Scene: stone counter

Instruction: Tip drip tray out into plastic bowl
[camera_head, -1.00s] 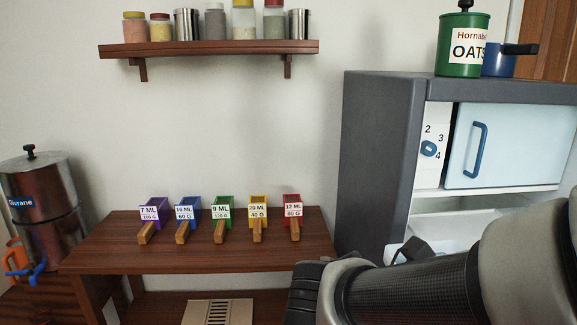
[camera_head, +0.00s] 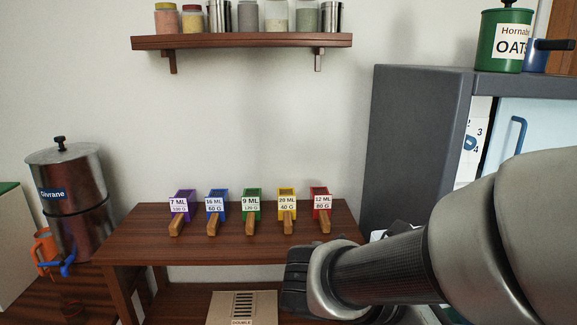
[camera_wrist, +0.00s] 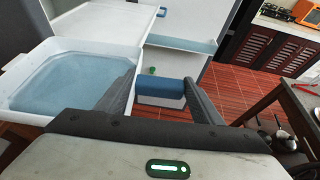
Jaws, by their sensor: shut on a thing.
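My gripper (camera_wrist: 160,95) is shut on a blue grip (camera_wrist: 160,88) between its two fingers in the wrist view. The grip sits on a small white front, which looks like part of the drip tray; how far the tray reaches beyond it is unclear. A wide white tub (camera_wrist: 75,78) with a bluish, water-like inside lies left of the fingers; I cannot tell for sure whether it is the plastic bowl. In the head view my gripper (camera_head: 298,285) is seen from behind, low beside the wooden rack, and hides most of what it holds.
The wooden rack (camera_head: 150,245) carries several coloured scoops. A grey cabinet (camera_head: 415,130) with a pale blue door (camera_head: 540,120) stands at right, with the oats tin (camera_head: 502,45) on top. A metal urn (camera_head: 72,200) stands at left. The wrist view shows open reddish floor (camera_wrist: 240,85).

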